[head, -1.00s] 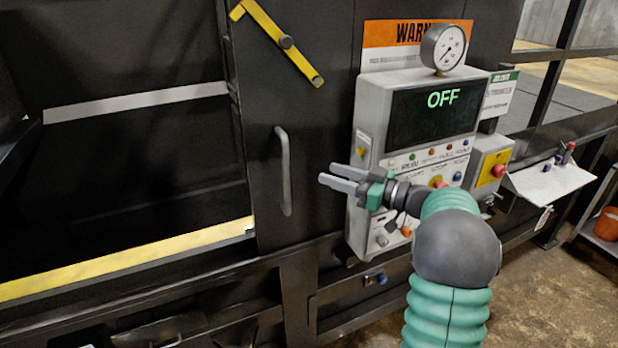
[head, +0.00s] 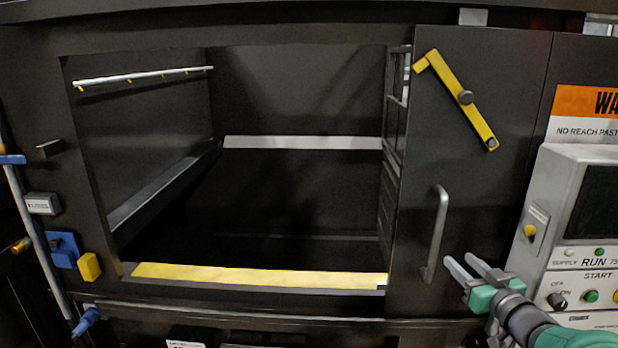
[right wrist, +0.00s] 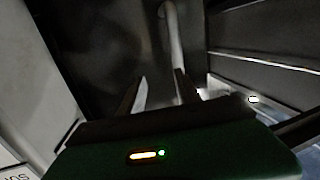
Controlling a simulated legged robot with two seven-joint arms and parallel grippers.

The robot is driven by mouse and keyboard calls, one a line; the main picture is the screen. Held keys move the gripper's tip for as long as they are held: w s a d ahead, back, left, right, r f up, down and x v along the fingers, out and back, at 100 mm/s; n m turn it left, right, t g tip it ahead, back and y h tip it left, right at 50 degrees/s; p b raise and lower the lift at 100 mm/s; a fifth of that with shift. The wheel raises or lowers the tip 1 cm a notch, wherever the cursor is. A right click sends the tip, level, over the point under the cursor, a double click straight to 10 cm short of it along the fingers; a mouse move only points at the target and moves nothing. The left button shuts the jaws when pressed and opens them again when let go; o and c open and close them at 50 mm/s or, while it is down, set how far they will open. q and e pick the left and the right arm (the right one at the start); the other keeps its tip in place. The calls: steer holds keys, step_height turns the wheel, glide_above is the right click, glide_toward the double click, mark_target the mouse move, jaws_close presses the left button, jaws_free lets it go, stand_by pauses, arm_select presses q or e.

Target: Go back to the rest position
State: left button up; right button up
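My right gripper (head: 468,268) comes in at the lower right of the head view, with two grey fingers and a green body. The fingers are apart with nothing between them. It is in front of the compactor door, close to the lower end of the grey door handle (head: 437,233); whether they touch I cannot tell. In the right wrist view the fingers (right wrist: 158,90) are also spread, and the grey handle bar (right wrist: 174,50) rises beyond them. My left gripper is not in view.
The compactor's dark chamber stands open, with a yellow sill (head: 255,275). A yellow latch bar (head: 460,97) is on the door (head: 480,180). The control panel (head: 565,225) is at the right edge. Blue and yellow fittings (head: 62,248) are at the left.

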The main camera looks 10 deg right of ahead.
steer(key=s+a+f+m+g+h+b, duration=0.15)
steer(key=a+f+g, duration=0.25)
steer(key=a+f, duration=0.45)
steer(key=s+a+f+g+b, duration=0.25)
steer(key=a+f, duration=0.35)
steer(key=f, duration=0.6)
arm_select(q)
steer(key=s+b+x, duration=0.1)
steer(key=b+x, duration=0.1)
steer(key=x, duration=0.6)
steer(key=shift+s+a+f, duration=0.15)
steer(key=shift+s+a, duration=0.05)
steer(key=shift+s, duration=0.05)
arm_select(e)
steer(key=s+a+f+n+g+y, duration=0.1)
steer(key=s+a+f+g, duration=0.3)
steer(key=s+a+f, duration=0.3)
steer(key=s+a+f+n+g+y, duration=0.1)
steer(key=s+a+f+g, duration=0.3)
steer(key=s, duration=0.6)
steer(key=a+f, duration=0.2)
steer(key=a, duration=0.1)
steer(key=shift+s+f+y, duration=0.35)
steer(key=shift+f, duration=0.05)
steer(key=shift+a, duration=0.1)
